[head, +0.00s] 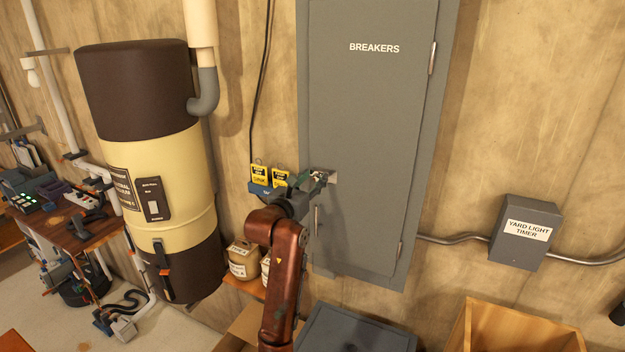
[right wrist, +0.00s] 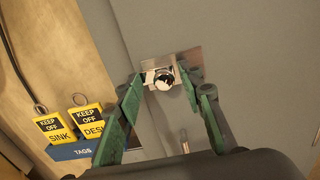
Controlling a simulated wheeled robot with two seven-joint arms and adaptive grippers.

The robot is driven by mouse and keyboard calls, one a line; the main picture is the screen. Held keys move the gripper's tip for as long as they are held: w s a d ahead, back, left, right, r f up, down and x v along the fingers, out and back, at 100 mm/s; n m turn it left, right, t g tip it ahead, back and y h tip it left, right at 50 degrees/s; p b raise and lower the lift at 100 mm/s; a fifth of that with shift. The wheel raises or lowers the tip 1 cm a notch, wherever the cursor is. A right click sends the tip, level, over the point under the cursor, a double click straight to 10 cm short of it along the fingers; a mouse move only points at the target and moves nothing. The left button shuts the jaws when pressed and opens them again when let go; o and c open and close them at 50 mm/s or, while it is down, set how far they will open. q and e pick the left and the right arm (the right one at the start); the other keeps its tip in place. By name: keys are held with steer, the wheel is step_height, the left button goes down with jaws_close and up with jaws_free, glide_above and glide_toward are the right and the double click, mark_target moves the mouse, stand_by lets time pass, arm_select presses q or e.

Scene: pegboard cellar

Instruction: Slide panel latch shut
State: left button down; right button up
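The breaker panel (head: 366,115) is a tall grey door marked BREAKERS on the wall, and it looks closed. Its latch (head: 332,176) is a small metal plate near the door's left edge. In the right wrist view the latch (right wrist: 188,56) shows a bright plate with a round shiny knob (right wrist: 164,79). My right gripper (head: 319,178) is at the latch, partly covering it in the head view. In the right wrist view its green-padded fingers (right wrist: 160,84) stand apart on either side of the knob, with gaps showing. My left gripper is not in view.
Yellow KEEP OFF tags (head: 259,174) hang on a blue TAGS rack (head: 262,190) just left of the panel. A cream and brown tank (head: 160,165) stands further left. A grey yard light timer box (head: 526,232) is on the right wall. A wooden box (head: 510,330) sits below.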

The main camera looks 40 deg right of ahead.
steer(key=v, duration=1.2)
stand_by(0.3)
